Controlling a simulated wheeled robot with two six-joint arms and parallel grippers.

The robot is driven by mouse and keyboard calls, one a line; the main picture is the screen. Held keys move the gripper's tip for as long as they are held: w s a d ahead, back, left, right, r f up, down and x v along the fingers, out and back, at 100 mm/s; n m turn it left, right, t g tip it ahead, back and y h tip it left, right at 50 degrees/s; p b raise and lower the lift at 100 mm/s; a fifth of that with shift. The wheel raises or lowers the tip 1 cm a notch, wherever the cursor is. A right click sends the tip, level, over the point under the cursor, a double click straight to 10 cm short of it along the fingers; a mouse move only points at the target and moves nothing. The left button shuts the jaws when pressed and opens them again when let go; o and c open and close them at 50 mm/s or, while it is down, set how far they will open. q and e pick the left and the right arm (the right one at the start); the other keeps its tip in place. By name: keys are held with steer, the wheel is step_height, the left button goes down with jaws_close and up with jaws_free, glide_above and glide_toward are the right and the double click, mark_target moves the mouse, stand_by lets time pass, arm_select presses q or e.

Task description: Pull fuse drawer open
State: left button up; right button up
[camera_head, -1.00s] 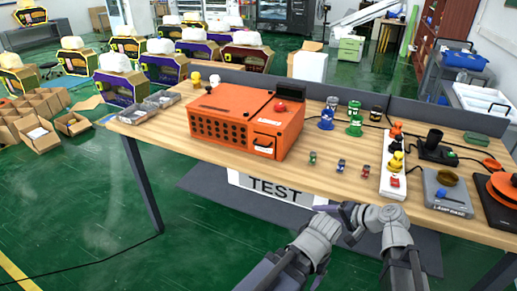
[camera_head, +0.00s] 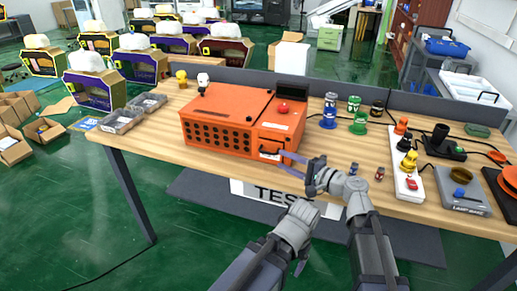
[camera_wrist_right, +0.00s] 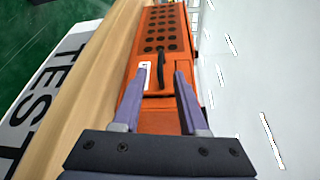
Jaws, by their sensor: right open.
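The orange machine (camera_head: 222,118) stands on the wooden table. Its fuse drawer has a black handle (camera_head: 268,153) low on the right of the front face, and looks shut. In the right wrist view the dark handle (camera_wrist_right: 161,72) stands out from the orange front, ahead of and roughly between the fingertips. My right gripper (camera_head: 284,161) is open, its purple fingers pointing at the drawer front; it also shows in the right wrist view (camera_wrist_right: 160,80). Whether they touch the handle I cannot tell. My left gripper (camera_head: 300,262) is low in front of the table; its jaws are unclear.
Small fuses (camera_head: 380,173) lie right of the right gripper, partly hidden by it. A white power strip (camera_head: 406,178) and a grey lamp base (camera_head: 462,190) are farther right. Grey trays (camera_head: 122,120) sit at the table's left end.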

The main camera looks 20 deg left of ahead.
mark_target(267, 152)
steer(key=shift+b+x, duration=0.35)
steer(key=shift+x, duration=3.5)
jaws_close()
steer(key=shift+s, duration=0.1)
